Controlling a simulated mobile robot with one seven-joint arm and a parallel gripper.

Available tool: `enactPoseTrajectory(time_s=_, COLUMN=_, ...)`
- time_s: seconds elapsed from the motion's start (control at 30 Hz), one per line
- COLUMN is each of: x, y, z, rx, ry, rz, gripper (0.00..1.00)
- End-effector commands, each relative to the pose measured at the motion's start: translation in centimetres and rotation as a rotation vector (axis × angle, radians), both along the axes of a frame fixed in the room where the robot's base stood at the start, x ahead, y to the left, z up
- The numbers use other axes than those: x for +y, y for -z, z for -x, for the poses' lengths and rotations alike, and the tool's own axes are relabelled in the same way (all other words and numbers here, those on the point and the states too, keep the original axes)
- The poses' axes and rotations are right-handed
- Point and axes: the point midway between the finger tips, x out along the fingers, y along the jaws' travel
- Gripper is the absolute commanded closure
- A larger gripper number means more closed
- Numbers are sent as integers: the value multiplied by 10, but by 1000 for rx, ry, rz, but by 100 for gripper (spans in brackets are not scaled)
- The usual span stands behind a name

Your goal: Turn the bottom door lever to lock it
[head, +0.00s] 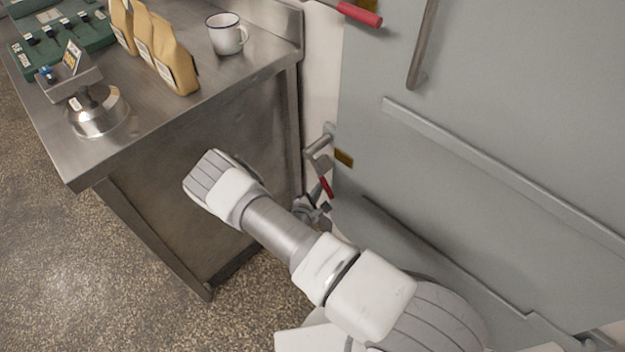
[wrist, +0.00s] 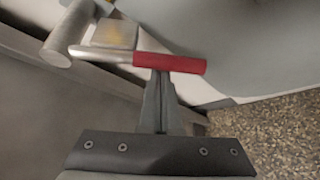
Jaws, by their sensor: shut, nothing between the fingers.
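The bottom door lever has a red grip (head: 326,187) on a metal arm at the left edge of the grey door (head: 480,130). In the head view the grip hangs down, slightly tilted. My gripper (head: 318,208) is low beside it, partly hidden by my arm. In the wrist view the red grip (wrist: 170,63) lies across the picture, with its metal shaft and pivot to the left. My gripper (wrist: 160,78) has its fingers together with nothing between them. The fingertips are at the grip, which covers their ends; I cannot tell whether they touch.
A steel counter (head: 160,130) stands left of the door, close to the lever. It holds a white mug (head: 226,34), paper bags (head: 173,62) and a metal device (head: 97,110). An upper red lever (head: 361,13) is above. The speckled floor (head: 120,265) is clear at lower left.

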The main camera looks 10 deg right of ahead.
Motion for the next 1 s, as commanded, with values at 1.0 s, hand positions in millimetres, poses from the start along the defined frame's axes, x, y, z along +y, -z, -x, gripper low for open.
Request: enactPoseTrajectory(time_s=1.0, x=-31, y=-84, z=39, rx=621, ry=6, rz=457, gripper=100)
